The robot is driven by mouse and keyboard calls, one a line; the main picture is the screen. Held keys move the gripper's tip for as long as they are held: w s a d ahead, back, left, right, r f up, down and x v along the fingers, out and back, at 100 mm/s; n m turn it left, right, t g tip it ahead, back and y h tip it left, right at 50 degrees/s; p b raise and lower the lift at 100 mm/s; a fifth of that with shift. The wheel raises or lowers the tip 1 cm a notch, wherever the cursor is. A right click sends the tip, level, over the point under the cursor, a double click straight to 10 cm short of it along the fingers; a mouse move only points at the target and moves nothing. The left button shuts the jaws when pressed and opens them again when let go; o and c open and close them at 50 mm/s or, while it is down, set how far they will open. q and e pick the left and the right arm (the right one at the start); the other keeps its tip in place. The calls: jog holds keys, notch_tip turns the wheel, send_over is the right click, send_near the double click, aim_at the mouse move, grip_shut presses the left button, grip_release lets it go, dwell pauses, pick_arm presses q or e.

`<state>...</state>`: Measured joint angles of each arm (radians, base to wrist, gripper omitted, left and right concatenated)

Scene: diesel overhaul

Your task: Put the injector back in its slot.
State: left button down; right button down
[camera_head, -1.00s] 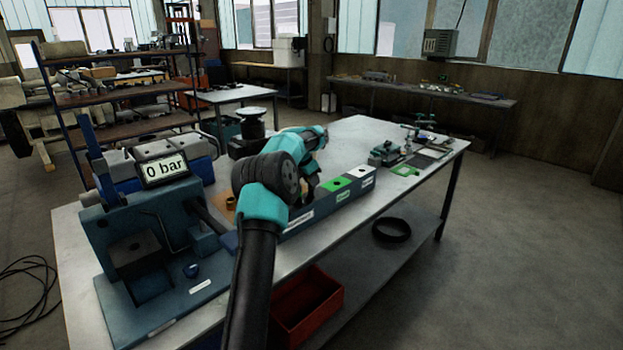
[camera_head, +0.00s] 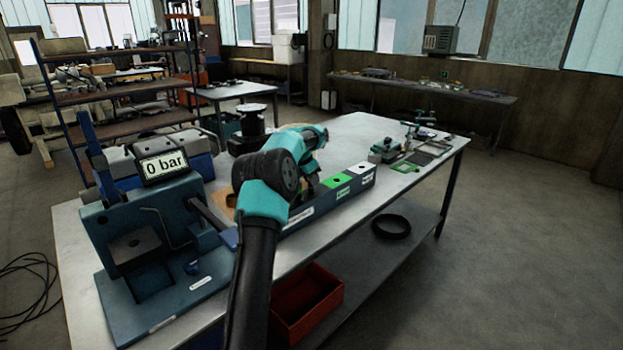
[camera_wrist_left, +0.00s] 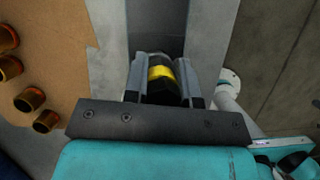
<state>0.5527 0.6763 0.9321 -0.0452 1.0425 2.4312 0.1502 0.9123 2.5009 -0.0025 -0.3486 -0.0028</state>
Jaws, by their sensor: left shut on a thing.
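In the left wrist view, a black cylindrical part with a yellow band (camera_wrist_left: 162,73), which looks like the injector, sits between the two grey fingers of my left gripper (camera_wrist_left: 164,82). The gripper is shut on it. Beyond the fingers is a dark strip of surface with lighter grey on both sides. In the head view, my left arm hides the gripper tips and the injector. The long blue slot block (camera_head: 328,203) with green (camera_head: 337,181) and white (camera_head: 361,169) top sections lies just right of the wrist. My right gripper is not in view.
A test stand reading "0 bar" (camera_head: 163,167) is at the table's left, its lever (camera_head: 215,221) pointing toward my arm. Several copper-coloured cups (camera_wrist_left: 30,100) lie on a tan mat (camera_wrist_left: 60,35). A red bin (camera_head: 308,300) is below.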

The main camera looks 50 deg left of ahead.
pick_arm(q)
jog(key=shift+f, duration=1.05)
jog(key=shift+c, duration=2.3)
grip_release()
jog(key=shift+f, duration=0.15)
jog(key=shift+r, duration=3.65)
